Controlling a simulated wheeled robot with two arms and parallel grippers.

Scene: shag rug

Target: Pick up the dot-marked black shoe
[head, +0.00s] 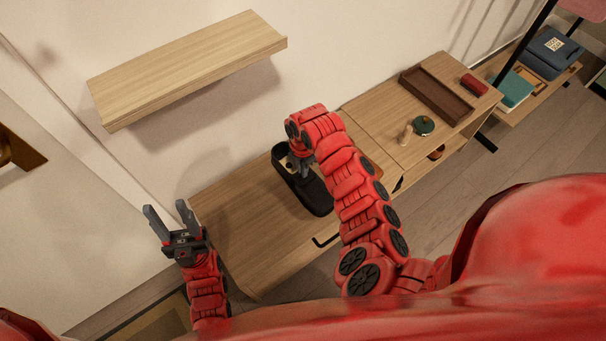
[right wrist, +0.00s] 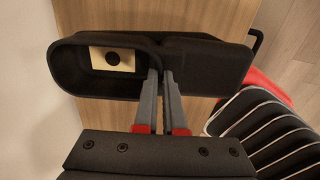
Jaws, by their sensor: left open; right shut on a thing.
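The black shoe (head: 318,201) stands on the wooden cabinet in the head view, partly hidden by my right arm. In the right wrist view the shoe (right wrist: 208,62) lies across the picture, its opening at the left. A cream patch with a black dot (right wrist: 112,58) shows inside the opening. My right gripper (head: 302,168) is over the shoe, its fingers pointing down. In the right wrist view its fingers (right wrist: 160,76) are shut on the shoe near the front of the opening. My left gripper (head: 167,208) is open and empty, left of the shoe.
The cabinet top (head: 237,208) is bare left of the shoe. A wall shelf (head: 185,65) juts out above. To the right are a brown tray (head: 443,94), a red roll (head: 474,84), a round green item (head: 423,125), and a teal box (head: 512,88).

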